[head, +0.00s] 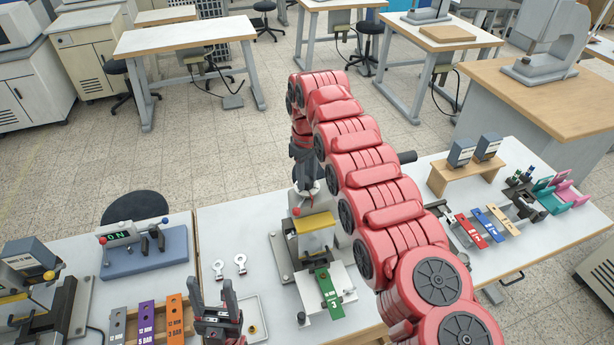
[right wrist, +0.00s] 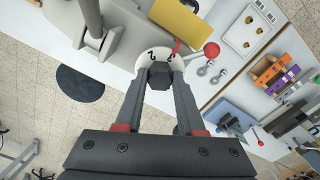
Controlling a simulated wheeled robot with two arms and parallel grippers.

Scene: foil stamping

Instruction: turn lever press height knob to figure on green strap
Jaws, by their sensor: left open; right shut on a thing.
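The lever press (head: 316,225) stands mid-table in the head view, with a yellow part and a red lever ball. The green strap (head: 327,291) lies on its front plate; a large figure 3 shows near its front end. In the right wrist view, my right gripper (right wrist: 160,85) is shut on the dark height knob (right wrist: 160,73), in front of a white dial (right wrist: 149,56). A figure resembling 2 shows there, beside a red pointer (right wrist: 176,47). The jaws hide much of the dial. In the head view my left gripper (head: 226,290) is open and empty, left of the green strap.
A small white tray (head: 262,318) and two metal tags (head: 229,266) lie left of the press. Purple (head: 146,322) and orange (head: 175,318) straps lie further left, near a blue device (head: 145,255). Red and blue straps (head: 488,226) and a wooden stand (head: 466,178) are at right.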

